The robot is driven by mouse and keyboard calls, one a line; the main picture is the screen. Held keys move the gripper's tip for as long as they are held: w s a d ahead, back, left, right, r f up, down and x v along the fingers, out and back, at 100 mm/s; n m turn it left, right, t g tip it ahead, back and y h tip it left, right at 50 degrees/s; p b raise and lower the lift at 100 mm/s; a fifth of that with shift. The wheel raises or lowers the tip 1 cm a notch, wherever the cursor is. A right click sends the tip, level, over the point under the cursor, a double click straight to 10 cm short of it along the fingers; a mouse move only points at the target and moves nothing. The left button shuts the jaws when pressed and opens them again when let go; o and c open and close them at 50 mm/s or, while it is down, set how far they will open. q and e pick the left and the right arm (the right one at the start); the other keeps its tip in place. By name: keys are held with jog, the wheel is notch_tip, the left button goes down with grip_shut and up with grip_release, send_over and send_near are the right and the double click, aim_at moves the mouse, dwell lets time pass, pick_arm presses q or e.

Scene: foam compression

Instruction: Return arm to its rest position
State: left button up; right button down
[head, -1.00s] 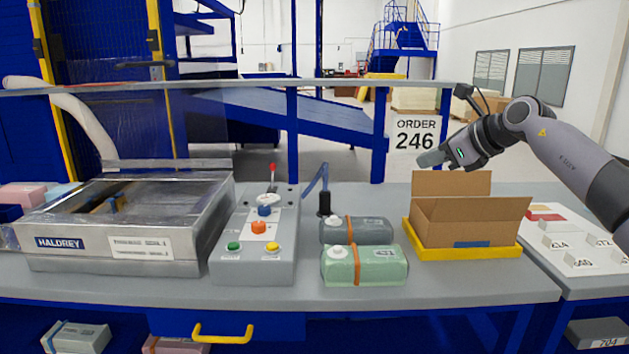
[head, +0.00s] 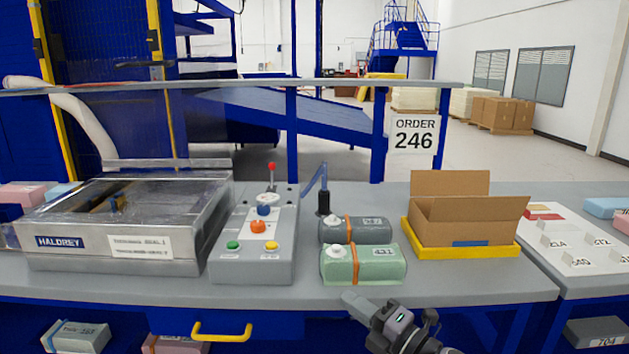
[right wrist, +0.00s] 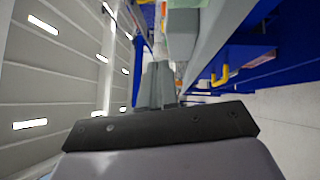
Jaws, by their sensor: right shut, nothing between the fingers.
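My right gripper (head: 354,300) is shut and empty. In the head view it is low, in front of the table's front edge and below the green foam pack, apart from it. In the right wrist view its fingers (right wrist: 159,85) lie together with nothing between them. My left gripper is not in view.
The grey table (head: 150,287) holds the HALDREY machine (head: 190,245), a button box (head: 252,270), a green pack (head: 385,265), a grey pack (head: 372,229) and an open carton (head: 470,222) on a yellow tray (head: 425,252). A yellow drawer handle (head: 222,338) juts out in front.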

jog(key=s+d+f+m+g+h, duration=0.1)
jog(key=s+d+f+m+h, duration=0.3)
jog(key=s+f+m, duration=0.3)
jog(key=s+d+f+m+g+h, duration=0.1)
jog(key=s+d+f+m+h, duration=0.3)
jog(key=s+f+m, duration=0.4)
jog(key=s+d+f+m+g+h, duration=0.1)
jog(key=s+d+f+m+h, duration=0.2)
jog(key=s+d+f+m, duration=0.2)
jog(key=s+f+m, duration=0.3)
jog(key=s+m, duration=0.3)
jog(key=s, duration=0.3)
jog(key=shift+s+f+h, duration=0.25)
jog(key=shift+h, duration=0.15)
